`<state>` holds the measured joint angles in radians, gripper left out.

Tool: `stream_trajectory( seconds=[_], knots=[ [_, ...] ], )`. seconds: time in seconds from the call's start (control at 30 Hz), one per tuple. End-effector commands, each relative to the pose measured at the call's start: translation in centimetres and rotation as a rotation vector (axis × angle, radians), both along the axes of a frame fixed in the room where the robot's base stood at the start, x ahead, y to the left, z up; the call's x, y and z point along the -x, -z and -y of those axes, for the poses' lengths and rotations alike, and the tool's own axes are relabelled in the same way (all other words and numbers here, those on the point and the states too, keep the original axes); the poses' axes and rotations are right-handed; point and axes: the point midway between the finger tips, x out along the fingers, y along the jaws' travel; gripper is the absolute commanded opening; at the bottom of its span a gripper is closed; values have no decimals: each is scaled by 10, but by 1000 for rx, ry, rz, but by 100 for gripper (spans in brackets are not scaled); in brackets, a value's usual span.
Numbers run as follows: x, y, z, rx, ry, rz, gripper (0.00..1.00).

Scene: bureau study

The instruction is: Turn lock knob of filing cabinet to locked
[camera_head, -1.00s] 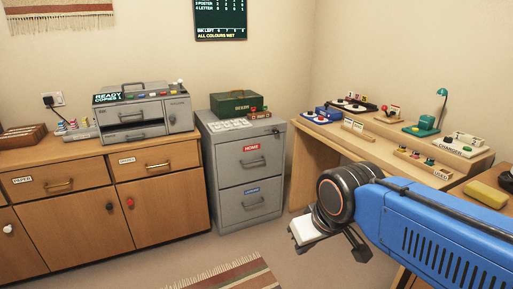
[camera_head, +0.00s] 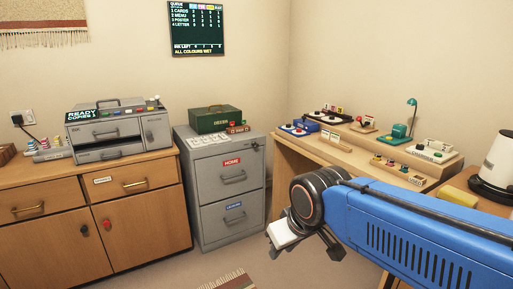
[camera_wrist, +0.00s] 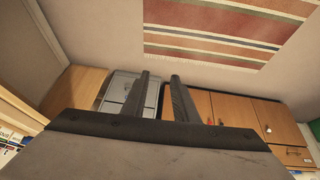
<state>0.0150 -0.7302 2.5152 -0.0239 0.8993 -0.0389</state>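The grey filing cabinet (camera_head: 197,215) stands in the corner, with two labelled drawers, a red HOME label above and a blue label below. A small dark lock knob (camera_head: 255,143) shows at the top right of its front; it is too small to tell its setting. My gripper (camera_head: 308,247) is in front and to the right of the cabinet, apart from it. In the wrist view the two dark fingers (camera_wrist: 160,76) stand apart with nothing between them. The cabinet (camera_wrist: 124,88) shows behind them there, partly covered; its knob cannot be made out.
A wooden sideboard (camera_head: 148,215) with a grey copier (camera_head: 118,130) stands left of the cabinet. A green box (camera_head: 214,119) sits on the cabinet. A wooden desk (camera_head: 296,150) with small devices stands right. A striped rug (camera_wrist: 215,28) lies on the floor. Floor before the cabinet is free.

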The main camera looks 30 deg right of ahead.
Motion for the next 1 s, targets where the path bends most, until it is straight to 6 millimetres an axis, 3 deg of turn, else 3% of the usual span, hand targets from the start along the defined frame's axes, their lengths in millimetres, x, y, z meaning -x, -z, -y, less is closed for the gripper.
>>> stream_trajectory(
  seconds=[0.57, 1.0],
  knots=[
    [-220, -51, 86, 351, -215, 276, 27],
    [-373, -59, 161, 648, -423, 452, 27]
  ],
)
